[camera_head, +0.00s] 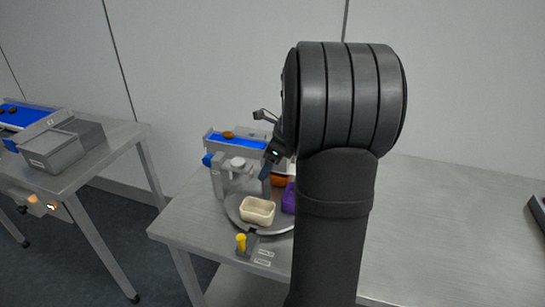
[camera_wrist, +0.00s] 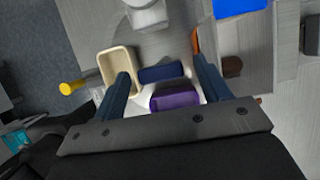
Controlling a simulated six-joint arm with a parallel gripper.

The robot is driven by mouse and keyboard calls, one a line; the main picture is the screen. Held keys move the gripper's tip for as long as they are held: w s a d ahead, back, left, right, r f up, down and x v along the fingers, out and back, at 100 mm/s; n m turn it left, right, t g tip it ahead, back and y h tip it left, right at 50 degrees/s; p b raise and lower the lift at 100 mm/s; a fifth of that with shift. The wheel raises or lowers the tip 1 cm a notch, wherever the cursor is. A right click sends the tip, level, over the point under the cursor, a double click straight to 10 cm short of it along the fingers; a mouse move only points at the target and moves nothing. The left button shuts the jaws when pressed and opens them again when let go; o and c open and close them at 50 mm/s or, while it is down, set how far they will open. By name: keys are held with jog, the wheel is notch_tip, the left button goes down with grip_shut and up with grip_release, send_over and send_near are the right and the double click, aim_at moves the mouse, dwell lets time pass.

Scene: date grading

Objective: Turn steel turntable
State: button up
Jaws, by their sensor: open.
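The steel turntable (camera_head: 284,221) is a round grey disc near the left end of the table, partly hidden by my arm. On it stand a cream bin (camera_head: 257,210), a purple bin (camera_head: 288,198) and an orange-brown bin (camera_head: 280,180). My gripper (camera_head: 268,166) is over the turntable's back part. In the wrist view my gripper (camera_wrist: 161,68) is open, its dark blue fingers apart. The left finger overlaps the cream bin (camera_wrist: 103,63). A dark blue block (camera_wrist: 160,73) and the purple bin (camera_wrist: 175,99) show between the fingers. I cannot tell whether the fingers touch anything.
A grey device with a blue belt (camera_head: 238,143) stands behind the turntable. A yellow knob (camera_head: 241,241) on a small block is at the front. Another table at left holds grey trays (camera_head: 52,152). The main table (camera_head: 450,240) is mostly clear at right.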

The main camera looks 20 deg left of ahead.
jog(key=v, duration=1.7)
jog(key=shift+d, duration=0.15)
jog(key=x, duration=1.7)
